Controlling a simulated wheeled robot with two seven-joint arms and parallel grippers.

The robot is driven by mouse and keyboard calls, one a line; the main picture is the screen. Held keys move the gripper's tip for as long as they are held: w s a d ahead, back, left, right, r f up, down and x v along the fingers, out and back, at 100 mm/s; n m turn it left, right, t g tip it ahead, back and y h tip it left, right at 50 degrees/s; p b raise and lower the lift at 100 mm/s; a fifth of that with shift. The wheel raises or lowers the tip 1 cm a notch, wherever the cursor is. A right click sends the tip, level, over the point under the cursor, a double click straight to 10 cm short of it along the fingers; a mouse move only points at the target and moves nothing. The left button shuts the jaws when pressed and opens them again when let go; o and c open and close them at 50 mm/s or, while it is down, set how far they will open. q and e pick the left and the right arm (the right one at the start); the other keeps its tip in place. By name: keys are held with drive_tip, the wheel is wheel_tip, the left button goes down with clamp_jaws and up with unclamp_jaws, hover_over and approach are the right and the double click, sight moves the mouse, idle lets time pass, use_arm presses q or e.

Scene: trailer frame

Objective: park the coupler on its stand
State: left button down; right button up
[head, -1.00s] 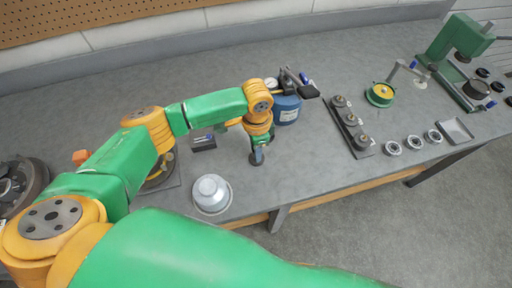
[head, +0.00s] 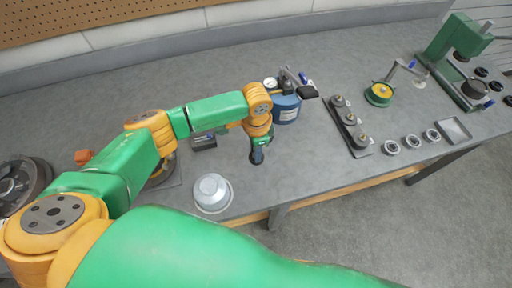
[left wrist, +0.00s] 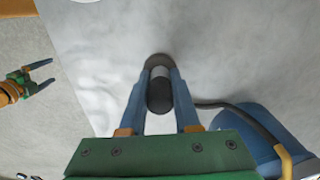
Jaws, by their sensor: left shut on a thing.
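My left gripper (head: 257,157) points down over the front middle of the bench, shut on the coupler. In the left wrist view the coupler (left wrist: 159,93) is a dark, rounded piece between the two blue fingers. A dark hose runs from near it toward a blue tank (left wrist: 250,125). The blue tank (head: 286,110) with a gauge stands behind the gripper in the head view. A small dark block (head: 204,143), possibly the stand, sits left of the gripper; I cannot tell for sure. My right gripper (left wrist: 40,76) shows open and empty in the left wrist view.
A tray of knobbed weights (head: 349,127) lies to the right. Farther right are several metal rings, a yellow-green reel (head: 380,94) and a green press (head: 459,48). The bench between has bare room.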

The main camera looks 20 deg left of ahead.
idle(0.4)
use_arm(q)
drive_tip(key=shift+f, duration=0.1)
drive_tip(key=shift+c, duration=0.8)
unclamp_jaws()
wheel_tip(320, 180, up, 5)
drive_tip(key=p, duration=0.6)
drive_tip(key=shift+r+p, duration=0.35)
drive_tip(key=shift+r, duration=0.65)
